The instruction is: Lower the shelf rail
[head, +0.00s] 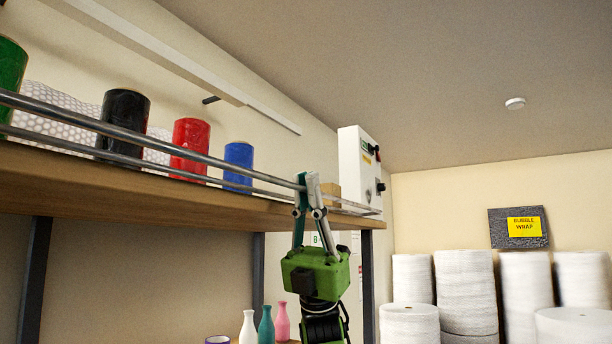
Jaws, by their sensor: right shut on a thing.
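The shelf rail (222,163) is a grey metal bar running along the front edge of a high wooden shelf (110,190), from the left edge of the head view to the middle. My right gripper (308,184), on a green body, reaches up from below and is shut on the rail near its right end. A thinner lower bar (255,190) runs just above the board, below the rail. My left gripper is not in view.
Green (10,62), black (124,108), red (190,134) and blue (238,154) rolls stand behind the rail, with bubble wrap (60,100). A white control box (357,165) is just right of my gripper. Bottles (265,325) stand below; white rolls (466,290) fill the lower right.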

